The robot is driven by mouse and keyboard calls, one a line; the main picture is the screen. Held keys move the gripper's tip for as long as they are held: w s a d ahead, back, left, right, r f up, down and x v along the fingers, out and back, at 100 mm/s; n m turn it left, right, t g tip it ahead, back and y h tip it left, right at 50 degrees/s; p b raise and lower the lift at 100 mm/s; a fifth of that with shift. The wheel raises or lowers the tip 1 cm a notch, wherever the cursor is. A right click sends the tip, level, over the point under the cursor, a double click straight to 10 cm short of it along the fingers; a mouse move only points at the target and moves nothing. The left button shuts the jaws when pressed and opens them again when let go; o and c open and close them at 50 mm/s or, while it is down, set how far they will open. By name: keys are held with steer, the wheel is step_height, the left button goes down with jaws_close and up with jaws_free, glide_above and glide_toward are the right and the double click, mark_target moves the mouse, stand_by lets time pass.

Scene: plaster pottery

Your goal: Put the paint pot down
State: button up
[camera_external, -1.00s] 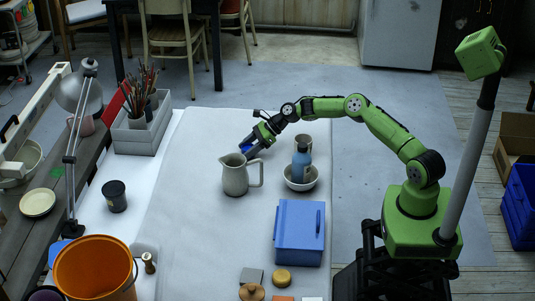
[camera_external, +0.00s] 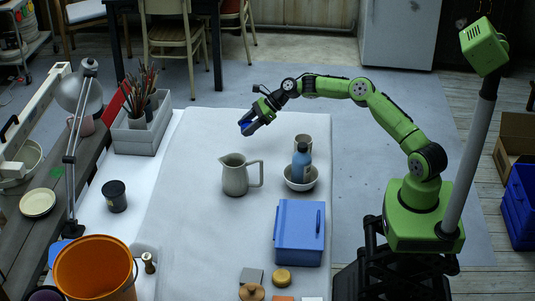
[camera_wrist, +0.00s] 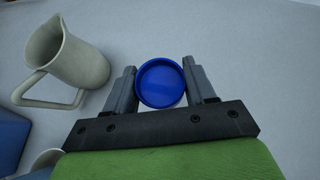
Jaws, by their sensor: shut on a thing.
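The paint pot (camera_wrist: 161,84) is blue and round, seen from its top in the wrist view, between the two fingers. My gripper (camera_wrist: 161,88) is shut on it. In the external view my gripper (camera_external: 250,122) is raised over the back part of the white-covered table (camera_external: 200,215), with the blue pot (camera_external: 245,124) at its tip. The pot appears to be held above the surface; the gap under it is hard to judge. Its underside is hidden in the wrist view.
A grey pitcher (camera_external: 235,176) stands in front of the gripper, also at upper left in the wrist view (camera_wrist: 80,60). Table left of the pitcher is clear.

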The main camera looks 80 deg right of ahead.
step_height(320, 180, up, 11)
steer(key=w+a+n+g+y+p, duration=0.1)
steer(key=a+n+g+y+p, duration=0.65)
steer(key=a, duration=1.25)
steer(key=s+a+n+g+h+p, duration=0.1)
steer(key=s+a+n+p, duration=0.3)
steer(key=a, duration=0.6)
steer(key=s+a+n+g+p, duration=0.1)
steer(key=s+a+n+p, duration=0.15)
steer(key=a+p, duration=0.5)
steer(key=f+b, duration=0.1)
steer(key=f, duration=0.6)
steer(key=a+f+b, duration=0.1)
steer(key=f+b, duration=0.1)
steer(key=f, duration=0.5)
steer(key=f+b, duration=0.2)
steer(key=f, duration=0.5)
steer(key=shift+s+a+f, duration=0.1)
steer(key=shift+s+a, duration=0.15)
steer(key=shift+s, duration=0.05)
steer(key=shift+b, duration=0.35)
steer(key=shift+f, duration=0.2)
steer(key=o, duration=1.1)
steer(key=shift+o, duration=0.2)
steer(key=shift+r, duration=0.1)
